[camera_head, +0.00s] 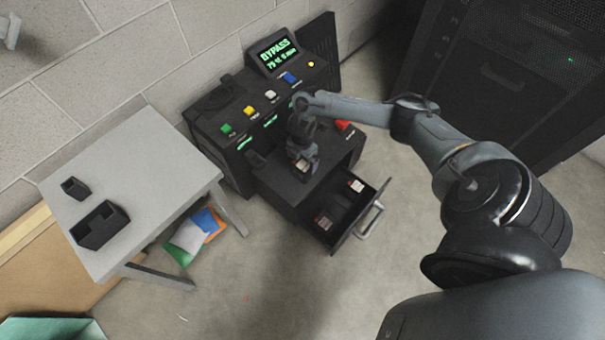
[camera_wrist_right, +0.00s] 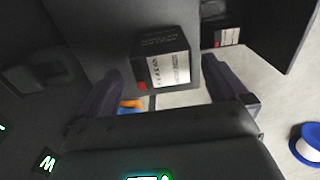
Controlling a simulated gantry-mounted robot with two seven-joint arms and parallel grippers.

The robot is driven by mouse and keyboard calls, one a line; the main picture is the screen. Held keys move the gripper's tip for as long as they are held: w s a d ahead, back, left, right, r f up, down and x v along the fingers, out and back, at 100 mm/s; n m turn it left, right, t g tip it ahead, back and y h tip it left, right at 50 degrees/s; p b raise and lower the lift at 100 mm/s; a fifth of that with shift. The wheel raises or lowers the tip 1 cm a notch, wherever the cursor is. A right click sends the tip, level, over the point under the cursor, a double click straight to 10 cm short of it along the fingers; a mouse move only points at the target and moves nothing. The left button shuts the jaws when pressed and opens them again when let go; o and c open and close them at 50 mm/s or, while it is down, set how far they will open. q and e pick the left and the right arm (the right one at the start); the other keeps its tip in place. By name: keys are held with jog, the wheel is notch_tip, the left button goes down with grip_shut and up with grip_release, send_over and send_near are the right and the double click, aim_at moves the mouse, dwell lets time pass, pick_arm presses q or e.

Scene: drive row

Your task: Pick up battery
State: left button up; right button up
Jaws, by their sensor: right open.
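A black battery (camera_wrist_right: 165,66) with a white label and a red mark shows in the right wrist view, ahead of and between the two fingers of my right gripper (camera_wrist_right: 158,84). In the head view my right gripper (camera_head: 303,158) points down over the top of the black cabinet (camera_head: 290,192), with a pale label visible at its tips. The jaws are open; contact with the battery cannot be told. The pulled-out drawer (camera_head: 368,212) holds dark contents with pale labels, at its back right (camera_head: 357,185) and front left (camera_head: 323,223).
A console with coloured buttons and a green-text display (camera_head: 274,52) stands behind the gripper. A grey table (camera_head: 150,165) with two black holders (camera_head: 100,225) is at left, with coloured folders (camera_head: 200,232) below. A black rack (camera_head: 500,80) stands at right. Floor in front is mostly clear.

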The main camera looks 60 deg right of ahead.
aim_at(302, 164)
jog(key=shift+w+f+b, duration=0.15)
jog(key=shift+f+b, duration=0.7)
jog(key=shift+f, duration=0.15)
jog(key=f+b, duration=0.3)
jog(key=shift+s+a+f, duration=0.2)
jog(key=shift+s+f, duration=0.1)
jog(key=shift+w+r, duration=0.1)
jog(key=shift+c, duration=0.6)
jog(key=c, duration=1.4)
jog(key=shift+c, duration=0.5)
jog(key=shift+r, duration=0.2)
